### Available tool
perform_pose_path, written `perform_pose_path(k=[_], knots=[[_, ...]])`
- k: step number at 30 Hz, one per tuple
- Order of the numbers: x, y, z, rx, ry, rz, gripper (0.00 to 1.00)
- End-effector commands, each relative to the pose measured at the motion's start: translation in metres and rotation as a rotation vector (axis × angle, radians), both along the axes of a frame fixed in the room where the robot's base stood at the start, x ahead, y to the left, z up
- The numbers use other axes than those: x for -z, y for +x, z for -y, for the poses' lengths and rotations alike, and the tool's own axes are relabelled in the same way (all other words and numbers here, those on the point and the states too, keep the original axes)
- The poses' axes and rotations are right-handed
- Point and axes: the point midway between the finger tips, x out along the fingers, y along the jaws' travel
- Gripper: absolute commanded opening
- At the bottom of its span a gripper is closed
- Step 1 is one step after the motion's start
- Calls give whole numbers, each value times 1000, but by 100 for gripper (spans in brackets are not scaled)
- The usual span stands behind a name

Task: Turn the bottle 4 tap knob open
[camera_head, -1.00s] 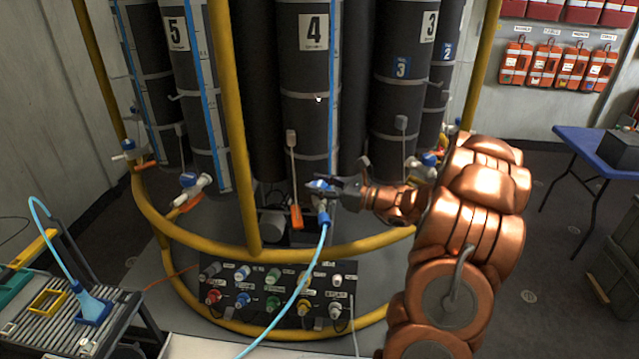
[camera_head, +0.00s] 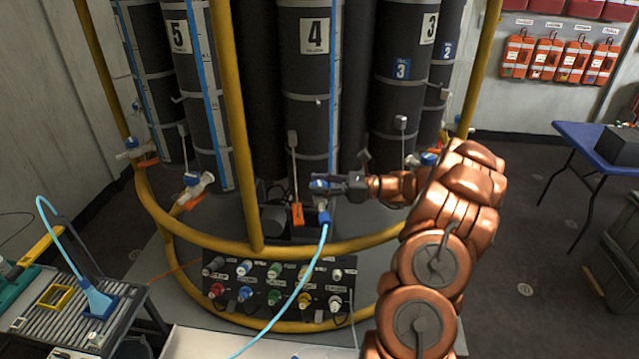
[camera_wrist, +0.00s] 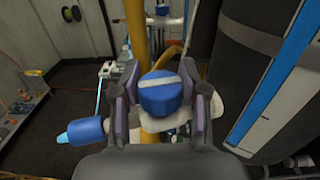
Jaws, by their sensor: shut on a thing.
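Bottle 4 (camera_head: 313,90) is a tall dark cylinder with a white "4" label, in the middle of the head view. Its tap sits at its foot, with a blue knob (camera_head: 319,184) and a light blue hose hanging from it. My gripper (camera_head: 328,183) reaches in from the right and is at the knob. In the wrist view the blue knob (camera_wrist: 165,93), with a pale bar across its top, sits between my two fingers, which are shut on it. A blue hose fitting (camera_wrist: 82,132) points left from the white tap body. The knob is partly hidden by my fingers in the head view.
A yellow tube frame (camera_head: 235,120) surrounds the bottles, with one upright left of bottle 4. An orange-tipped lever (camera_head: 297,213) hangs just left of the tap. A panel of coloured connectors (camera_head: 275,290) is below. A blue table (camera_head: 605,150) stands right.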

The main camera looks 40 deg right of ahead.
Motion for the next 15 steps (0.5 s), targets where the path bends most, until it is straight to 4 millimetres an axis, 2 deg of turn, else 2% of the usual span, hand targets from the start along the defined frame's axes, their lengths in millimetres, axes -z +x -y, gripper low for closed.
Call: perform_pose_path(k=[6, 7, 15], knots=[[0, 0, 0, 1, 1, 1, 9], [0, 0, 0, 1, 0, 0, 45], [0, 0, 0, 1, 0, 0, 70]])
